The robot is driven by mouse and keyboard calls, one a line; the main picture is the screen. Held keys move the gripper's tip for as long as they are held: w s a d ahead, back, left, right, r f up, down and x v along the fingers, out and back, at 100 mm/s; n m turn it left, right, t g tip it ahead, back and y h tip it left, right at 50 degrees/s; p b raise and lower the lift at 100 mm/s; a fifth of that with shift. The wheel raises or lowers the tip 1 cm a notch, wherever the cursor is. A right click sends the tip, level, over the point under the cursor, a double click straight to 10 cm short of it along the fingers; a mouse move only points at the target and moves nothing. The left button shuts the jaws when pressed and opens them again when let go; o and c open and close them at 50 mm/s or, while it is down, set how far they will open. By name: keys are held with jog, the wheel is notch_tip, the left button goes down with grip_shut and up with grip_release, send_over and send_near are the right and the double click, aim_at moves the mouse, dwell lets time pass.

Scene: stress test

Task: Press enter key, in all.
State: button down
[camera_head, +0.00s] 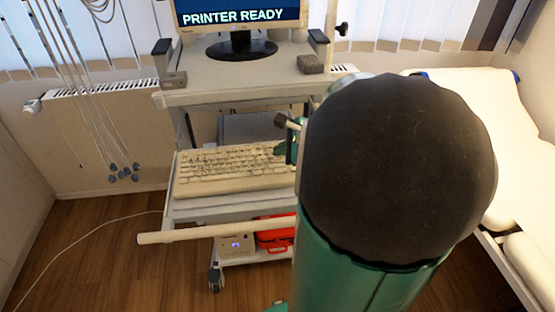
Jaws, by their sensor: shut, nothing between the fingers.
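The beige keyboard (225,168) lies on a pull-out shelf of a white cart, below the monitor (238,22), whose screen reads "PRINTER READY". My gripper (285,148) is only partly in view, at the right end of the keyboard, over or just beside its keys. It is shut and holds nothing. My arm's dark round joint and green link hide the area to its right. The enter key is too small to single out, and I cannot tell whether my gripper touches a key.
The cart's handle bar (215,231) runs in front of the keyboard. A red case (275,236) sits on the lower shelf. A bed (490,120) stands at the right. Cables (95,90) hang at the left. The wooden floor (110,250) at the front left is mostly clear.

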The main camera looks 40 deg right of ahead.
jog(key=shift+f, duration=0.15)
dwell(0.5)
jog(key=shift+f, duration=0.3)
